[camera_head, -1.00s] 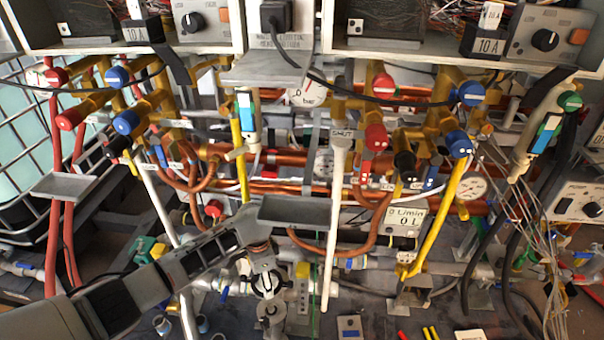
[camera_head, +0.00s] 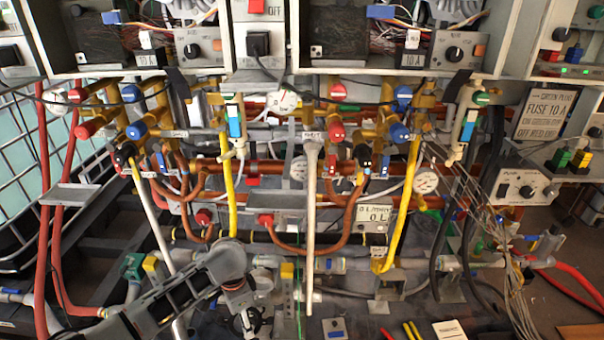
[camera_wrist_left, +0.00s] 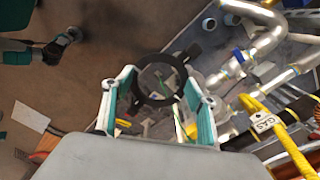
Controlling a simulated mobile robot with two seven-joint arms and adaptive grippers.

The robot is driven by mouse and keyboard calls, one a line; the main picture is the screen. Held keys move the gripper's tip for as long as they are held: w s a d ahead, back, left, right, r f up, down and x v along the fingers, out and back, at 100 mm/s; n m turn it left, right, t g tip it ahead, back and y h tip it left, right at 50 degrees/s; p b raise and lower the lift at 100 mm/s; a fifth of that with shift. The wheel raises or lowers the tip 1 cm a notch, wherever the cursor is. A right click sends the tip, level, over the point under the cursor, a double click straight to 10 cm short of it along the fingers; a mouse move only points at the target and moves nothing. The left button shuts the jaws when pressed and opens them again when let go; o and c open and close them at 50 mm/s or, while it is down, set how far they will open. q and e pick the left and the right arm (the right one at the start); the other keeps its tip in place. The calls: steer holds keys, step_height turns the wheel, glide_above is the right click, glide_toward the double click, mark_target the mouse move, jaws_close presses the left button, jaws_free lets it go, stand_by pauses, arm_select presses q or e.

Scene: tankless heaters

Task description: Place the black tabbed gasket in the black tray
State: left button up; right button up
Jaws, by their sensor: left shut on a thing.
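The black tabbed gasket (camera_wrist_left: 160,101) is a flat ring with small tabs sticking out. In the left wrist view it sits between the teal-padded fingers of my left gripper (camera_wrist_left: 160,79), which is shut on it. In the head view my left gripper (camera_head: 248,321) is low in the picture, left of the centre, in front of the pipework; the gasket there is small and hard to make out. I cannot pick out a black tray with certainty in either view. My right gripper is not in view.
Copper pipes (camera_head: 285,243) and a grey lower pipe (camera_head: 330,264) run behind. A white card (camera_head: 457,331) lies at the lower right. Floor (camera_wrist_left: 75,85) shows in the wrist view.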

arm_select(q)
steer(key=s+a+r+n, duration=0.2)
steer(key=s+r+n, duration=0.1)
steer(key=r, duration=0.6)
steer(key=s+a+r+n, duration=0.2)
steer(key=r+n, duration=0.3)
steer(key=r, duration=0.5)
steer(key=s+a+r+n, duration=0.3)
steer(key=a+r, duration=0.1)
steer(key=r, duration=0.5)
steer(key=shift+s+r+n, duration=0.15)
steer(key=shift+s+n, duration=0.2)
steer(key=shift+n, duration=0.05)
